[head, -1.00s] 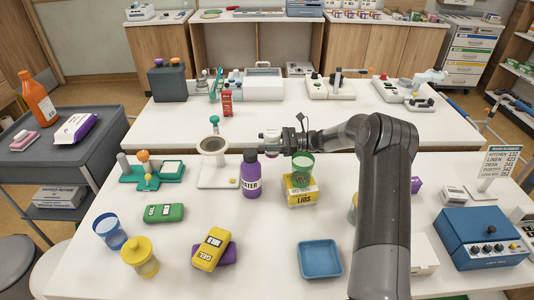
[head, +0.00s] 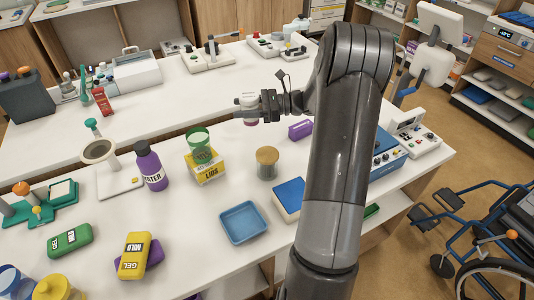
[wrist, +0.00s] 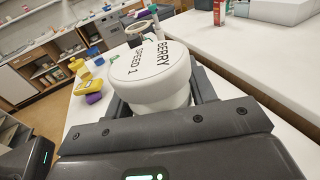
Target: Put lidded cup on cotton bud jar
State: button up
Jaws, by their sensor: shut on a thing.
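The lidded cup (wrist: 152,75) fills the middle of the wrist view. It is white with a wide round lid reading "BERRY SPEED 1". My gripper (wrist: 155,105) is shut on it, with a dark finger on either side. In the head view my gripper (head: 252,106) holds the cup (head: 248,120) above the back part of the near table. A clear jar with a tan top (head: 267,163), seemingly the cotton bud jar, stands upright on the table, nearer to the camera and slightly right of the held cup. The two are apart. The jar is not clear in the wrist view.
Left of the jar, a green cup (head: 198,138) stands on a yellow lids box (head: 207,168), with a purple bottle (head: 151,166) beyond. A blue tray (head: 243,222) and a blue-topped box (head: 289,199) lie in front. A purple box (head: 300,130) is behind right.

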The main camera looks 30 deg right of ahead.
jog(key=s+d+r+m+t+h, duration=0.25)
jog(key=s+d, duration=0.25)
jog(key=s, duration=0.3)
jog(key=s+d+r+m+t+h, duration=0.1)
jog(key=s+d+r+m+t, duration=0.15)
jog(key=s+d, duration=0.4)
jog(key=t, duration=0.1)
send_over(262, 152)
notch_tip(262, 152, down, 8)
jog(key=r, duration=0.1)
jog(key=shift+n, duration=0.3)
jog(key=shift+a+f, duration=0.1)
jog(key=shift+f, duration=2.2)
jog(key=o, duration=1.1)
jog(key=shift+f, duration=0.1)
